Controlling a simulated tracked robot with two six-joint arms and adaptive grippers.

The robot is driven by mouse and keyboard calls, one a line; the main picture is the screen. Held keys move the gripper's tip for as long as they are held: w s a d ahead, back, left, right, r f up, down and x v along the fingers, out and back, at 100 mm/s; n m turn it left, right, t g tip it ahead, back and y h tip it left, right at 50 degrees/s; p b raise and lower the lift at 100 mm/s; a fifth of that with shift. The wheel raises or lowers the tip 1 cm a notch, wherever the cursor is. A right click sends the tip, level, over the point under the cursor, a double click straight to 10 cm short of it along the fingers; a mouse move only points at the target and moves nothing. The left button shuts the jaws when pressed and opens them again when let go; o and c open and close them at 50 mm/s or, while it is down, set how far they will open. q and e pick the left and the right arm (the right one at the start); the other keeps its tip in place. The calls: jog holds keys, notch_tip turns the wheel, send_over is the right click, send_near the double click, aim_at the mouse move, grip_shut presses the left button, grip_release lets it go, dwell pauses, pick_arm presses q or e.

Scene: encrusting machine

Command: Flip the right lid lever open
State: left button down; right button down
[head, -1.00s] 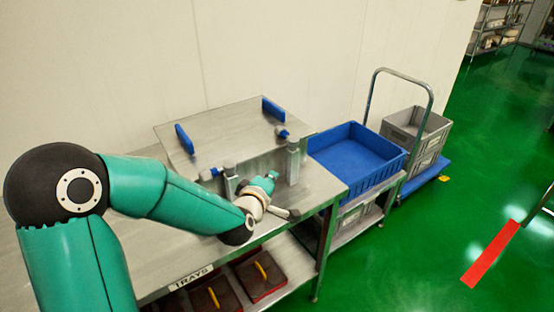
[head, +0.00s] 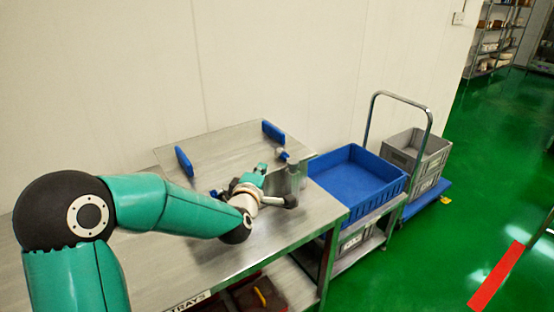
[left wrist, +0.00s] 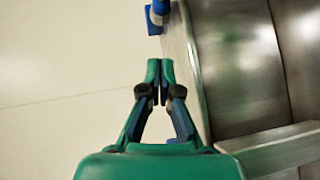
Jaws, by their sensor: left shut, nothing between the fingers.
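The steel lid (head: 225,150) has two blue handles, a left one (head: 184,161) and a right one (head: 273,132). The right lid lever (head: 283,155), a small blue and grey knob, sits at the lid's front right, above a steel post (head: 295,178). My left gripper (head: 262,168) is just left of and below this lever, apart from it, shut and empty. In the left wrist view, its fingertips (left wrist: 159,65) meet; a blue and grey knob (left wrist: 156,15) shows beyond them at the top. My right gripper is out of view.
The steel table (head: 270,238) carries the machine. A blue crate (head: 345,205) stands to its right, with a grey crate (head: 400,150) on a trolley (head: 433,120) behind. Lidded trays with yellow handles (head: 258,297) lie on the shelf below. A wall rises behind the lid.

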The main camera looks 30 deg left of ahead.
aim_at(279, 156)
pick_arm(q)
jog(key=p+x, duration=0.1)
jog(key=x, duration=0.4)
jog(key=shift+w, duration=0.3)
jog(key=shift+w+d+f+p, duration=0.2)
jog(key=shift+w+d+p, duration=0.35)
jog(key=shift+w, duration=0.45)
jog(key=shift+w+d+f, duration=0.2)
jog(key=shift+w, duration=0.3)
